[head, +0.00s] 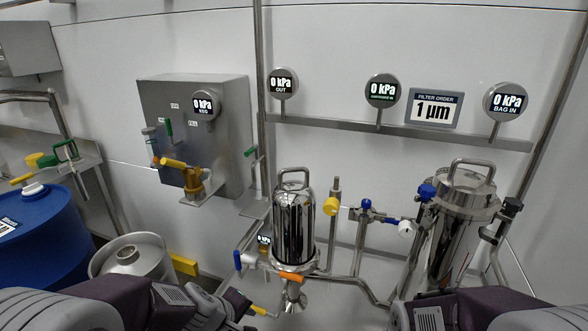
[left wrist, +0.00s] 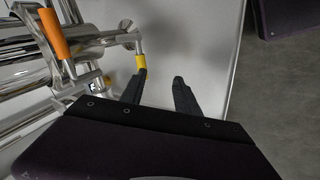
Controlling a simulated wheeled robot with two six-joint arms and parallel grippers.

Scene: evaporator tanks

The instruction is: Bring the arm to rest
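My left arm (head: 130,303) reaches in from the lower left in the head view. Its gripper (left wrist: 162,80) shows in the left wrist view with two dark fingers apart and nothing between them. A yellow-tipped handle (left wrist: 140,62) appears right at the tip of the left-hand finger; I cannot tell whether they touch. In the head view this yellow handle (head: 259,311) is low, below the steel filter housing. My right arm (head: 470,310) shows at the bottom right; its gripper is out of view.
A steel filter housing (head: 294,225) with an orange handle (head: 291,276) stands before the left arm. A second housing (head: 452,240) stands at right. A blue drum (head: 40,240) and steel keg (head: 130,257) are at left. Gauges and the "1 µm" sign (head: 434,108) are on the wall.

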